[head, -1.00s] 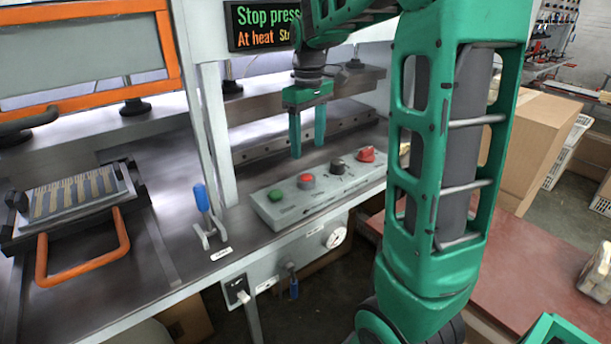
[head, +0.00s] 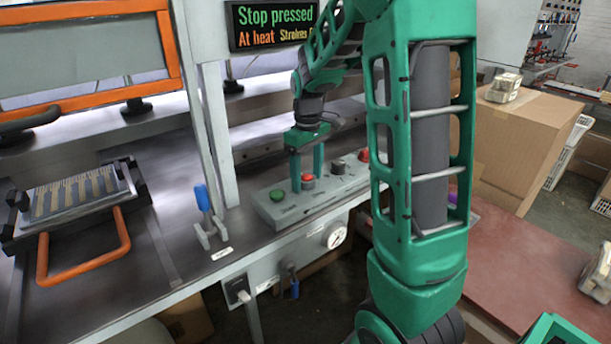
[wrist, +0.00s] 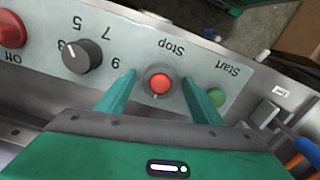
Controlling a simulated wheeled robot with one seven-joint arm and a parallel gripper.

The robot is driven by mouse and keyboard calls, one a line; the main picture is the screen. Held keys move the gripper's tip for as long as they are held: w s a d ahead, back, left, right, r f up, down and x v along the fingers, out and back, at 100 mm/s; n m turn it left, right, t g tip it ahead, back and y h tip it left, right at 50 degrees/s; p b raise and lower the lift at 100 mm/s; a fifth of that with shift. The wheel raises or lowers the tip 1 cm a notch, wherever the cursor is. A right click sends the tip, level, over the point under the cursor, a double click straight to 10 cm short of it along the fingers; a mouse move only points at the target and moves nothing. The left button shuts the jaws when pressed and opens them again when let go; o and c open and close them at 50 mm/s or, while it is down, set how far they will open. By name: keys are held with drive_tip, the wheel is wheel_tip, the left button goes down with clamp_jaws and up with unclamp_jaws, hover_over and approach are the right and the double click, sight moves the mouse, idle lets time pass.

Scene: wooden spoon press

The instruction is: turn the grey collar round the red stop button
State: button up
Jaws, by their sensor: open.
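The red stop button (wrist: 160,84) sits on the grey control box, ringed by its grey collar (wrist: 146,77), under the word Stop in the wrist view. The red button also shows in the head view (head: 307,178). My gripper (head: 307,185) points down over it, open, with one green finger on each side of the collar. In the wrist view my gripper's fingers (wrist: 160,82) stand apart around the button and collar. I cannot tell whether they touch the collar.
The green start button (head: 276,195) is close to one finger. A black knob (wrist: 82,56) and a red off switch (wrist: 12,30) lie on the other side. A blue-handled lever (head: 203,199) stands left of the box. The display (head: 270,22) reads Stop pressed.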

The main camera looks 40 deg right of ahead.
drive_tip(key=c, duration=1.1)
drive_tip(key=shift+o, duration=0.2)
drive_tip(key=shift+d, duration=0.1)
drive_tip(key=shift+m, duration=0.3)
drive_tip(key=m, duration=0.3)
drive_tip(key=shift+o, duration=0.2)
drive_tip(key=shift+m, duration=2.4)
drive_tip(key=shift+a, duration=0.2)
